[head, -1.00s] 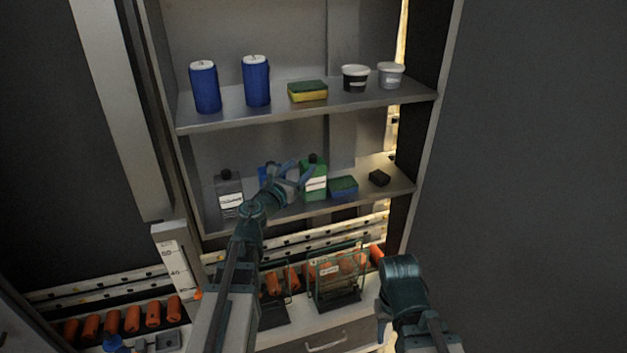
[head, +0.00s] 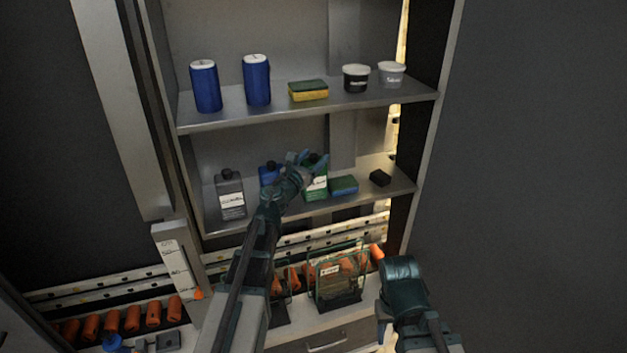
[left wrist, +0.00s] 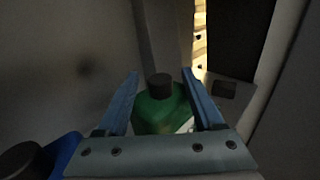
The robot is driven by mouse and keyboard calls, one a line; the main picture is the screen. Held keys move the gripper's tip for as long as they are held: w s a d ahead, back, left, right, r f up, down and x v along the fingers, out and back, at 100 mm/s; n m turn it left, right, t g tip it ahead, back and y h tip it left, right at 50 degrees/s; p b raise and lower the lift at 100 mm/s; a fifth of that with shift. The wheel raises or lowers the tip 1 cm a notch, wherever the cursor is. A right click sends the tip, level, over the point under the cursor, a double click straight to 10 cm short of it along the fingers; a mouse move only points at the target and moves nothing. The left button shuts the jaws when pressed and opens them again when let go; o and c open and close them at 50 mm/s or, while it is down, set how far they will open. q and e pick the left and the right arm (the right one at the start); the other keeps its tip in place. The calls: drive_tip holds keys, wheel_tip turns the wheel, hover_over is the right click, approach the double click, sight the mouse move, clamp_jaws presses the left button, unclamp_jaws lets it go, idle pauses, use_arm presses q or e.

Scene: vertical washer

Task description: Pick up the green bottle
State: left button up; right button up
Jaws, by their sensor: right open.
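The green bottle (head: 318,186) with a black cap and white label stands upright on the lower shelf. In the left wrist view the green bottle (left wrist: 160,112) sits between the two blue fingers of my left gripper (left wrist: 160,88). My left gripper (head: 312,162) reaches in at the bottle's upper part and hides some of it. Its fingers are apart on both sides of the bottle; a gap shows near the cap, and contact cannot be told. My right gripper (head: 384,318) is low at the right, away from the shelf; its fingers are mostly hidden.
On the lower shelf (head: 375,200), a blue bottle (head: 269,173) and a grey bottle (head: 230,195) stand left of the green one. A blue-green sponge (head: 344,185) and a small black block (head: 380,178) lie to its right. The upper shelf (head: 225,121) is above.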

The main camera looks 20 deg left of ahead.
use_arm(q)
clamp_jaws()
idle(1.2)
